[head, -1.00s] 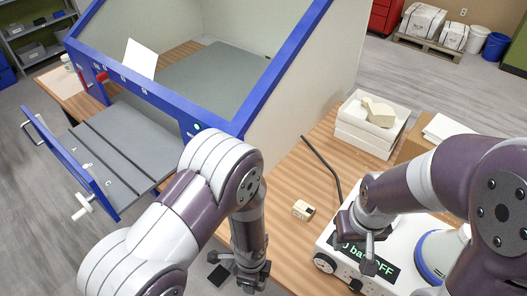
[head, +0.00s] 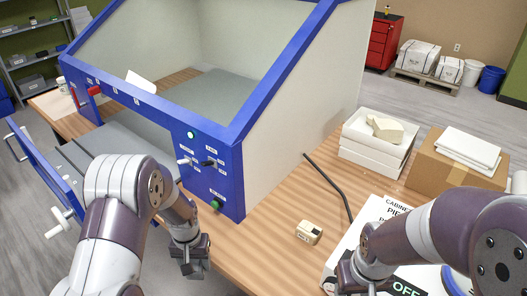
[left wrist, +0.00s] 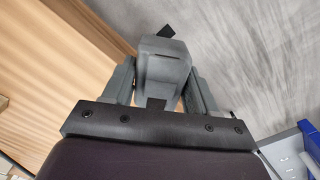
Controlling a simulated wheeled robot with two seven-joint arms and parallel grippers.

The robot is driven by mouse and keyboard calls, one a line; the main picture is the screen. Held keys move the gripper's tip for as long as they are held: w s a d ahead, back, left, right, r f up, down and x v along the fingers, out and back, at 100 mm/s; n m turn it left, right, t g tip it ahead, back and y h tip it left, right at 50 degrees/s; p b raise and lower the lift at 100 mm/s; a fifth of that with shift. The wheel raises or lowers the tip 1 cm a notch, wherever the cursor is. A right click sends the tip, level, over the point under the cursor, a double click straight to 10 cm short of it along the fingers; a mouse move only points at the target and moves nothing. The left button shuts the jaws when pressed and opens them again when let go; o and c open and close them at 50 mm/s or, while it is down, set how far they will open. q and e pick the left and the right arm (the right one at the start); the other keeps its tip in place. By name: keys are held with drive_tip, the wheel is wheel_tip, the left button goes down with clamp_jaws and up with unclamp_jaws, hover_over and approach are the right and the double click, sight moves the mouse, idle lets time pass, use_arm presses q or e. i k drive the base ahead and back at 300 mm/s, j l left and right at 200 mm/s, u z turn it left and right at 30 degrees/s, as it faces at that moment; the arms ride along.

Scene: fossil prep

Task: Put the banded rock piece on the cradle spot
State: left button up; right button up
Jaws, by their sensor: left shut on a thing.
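My left gripper (head: 190,262) hangs low in front of the wooden bench, near its front edge, below the blue cabinet front. In the left wrist view its grey fingers (left wrist: 163,90) are shut on a grey blocky piece (left wrist: 165,55) with dark marks, which looks like the banded rock piece; its far end is dark. In the head view the held piece is hard to tell from the fingers. My right gripper (head: 350,282) is at the bottom edge, partly cut off, and its jaws do not show clearly. I cannot pick out the cradle spot.
The blue-framed cabinet (head: 215,165) has a grey interior floor, with a blue-edged front panel (head: 45,180) lowered at left. On the bench (head: 270,228) are a small beige device (head: 309,231), a black hose (head: 330,185), a white tray (head: 370,158) with a pale rock, and a carton (head: 450,178).

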sight(77, 157)
drive_tip(key=i+j+z, duration=0.1)
drive_tip(key=z, duration=0.3)
drive_tip(key=j+z, duration=0.2)
drive_tip(key=z, duration=0.2)
drive_tip(key=i+j+z, duration=0.1)
drive_tip(key=z, duration=0.3)
